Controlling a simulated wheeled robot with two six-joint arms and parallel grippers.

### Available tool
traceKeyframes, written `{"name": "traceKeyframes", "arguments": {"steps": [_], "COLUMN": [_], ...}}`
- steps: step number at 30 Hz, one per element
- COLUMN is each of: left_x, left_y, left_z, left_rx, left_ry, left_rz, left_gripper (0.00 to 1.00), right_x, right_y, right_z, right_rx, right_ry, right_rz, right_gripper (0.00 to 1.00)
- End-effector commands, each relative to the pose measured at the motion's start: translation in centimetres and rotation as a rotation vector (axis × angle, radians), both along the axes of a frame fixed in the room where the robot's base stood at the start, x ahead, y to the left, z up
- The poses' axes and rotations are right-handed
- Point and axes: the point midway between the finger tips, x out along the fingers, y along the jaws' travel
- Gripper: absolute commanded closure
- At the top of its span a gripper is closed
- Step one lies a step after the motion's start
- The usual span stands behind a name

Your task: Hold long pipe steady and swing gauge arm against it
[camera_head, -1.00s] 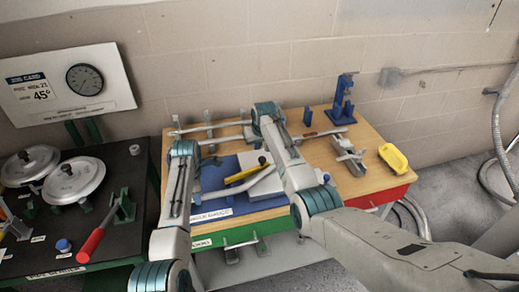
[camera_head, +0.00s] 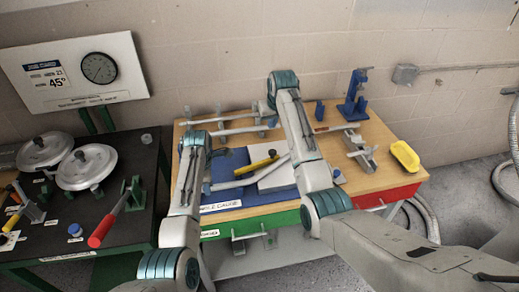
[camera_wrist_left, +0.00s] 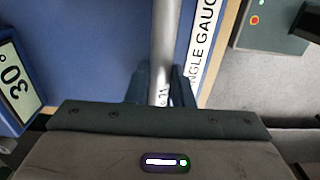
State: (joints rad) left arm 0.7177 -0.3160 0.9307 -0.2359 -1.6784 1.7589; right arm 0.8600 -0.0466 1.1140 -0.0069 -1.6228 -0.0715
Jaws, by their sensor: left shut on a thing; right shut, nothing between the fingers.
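The long pale pipe (camera_head: 231,185) lies across the blue angle gauge (camera_head: 228,162), low at the left and rising to the right. In the left wrist view the pipe (camera_wrist_left: 163,40) runs between the fingers of my left gripper (camera_wrist_left: 160,85), which is shut on it above the blue board. In the head view my left forearm hides that grip. The yellow gauge arm (camera_head: 256,165) with a dark tip lies just above the pipe, by a white plate (camera_head: 277,176); contact cannot be told. My right gripper (camera_head: 266,108) is shut and empty near the back pipes, largely hidden by its wrist.
Other pale pipes (camera_head: 222,117) lie at the back of the wooden table. A blue stand (camera_head: 355,95), a metal clamp (camera_head: 361,152) and a yellow tray (camera_head: 405,156) are at the right. A black bench (camera_head: 125,232) with round lids stands at the left. A job card (camera_head: 75,72) reads 45°.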

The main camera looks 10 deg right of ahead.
Motion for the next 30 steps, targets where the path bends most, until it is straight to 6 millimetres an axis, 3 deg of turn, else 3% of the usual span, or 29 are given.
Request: {"name": "traceKeyframes", "arguments": {"steps": [9,10,14,23,26,30], "left_x": [0.0,0.0,0.0,0.0,0.1,0.1], "left_y": [0.0,0.0,0.0,0.0,0.0,-0.1], "left_z": [0.0,0.0,0.0,0.2,1.0,3.4], "left_rx": [0.0,0.0,0.0,0.0,0.0,-0.001], "left_ry": [0.001,0.001,0.001,-0.001,-0.002,-0.005], "left_rz": [0.0,0.0,0.0,0.0,0.0,0.0], "left_gripper": [1.0,0.77,0.54,0.54,0.54,0.54], "right_x": [0.0,0.0,0.0,0.0,0.0,0.0], "right_y": [0.0,0.0,0.0,0.0,0.0,0.0], "right_z": [0.0,-0.1,-0.1,0.0,0.0,0.0], "right_rx": [0.0,0.0,0.0,0.0,0.0,0.0], "right_ry": [0.0,0.0,0.0,0.0,0.0,0.0], "right_rz": [0.0,0.0,0.0,0.0,0.0,0.0], "right_gripper": [1.0,1.0,1.0,1.0,1.0,1.0]}}
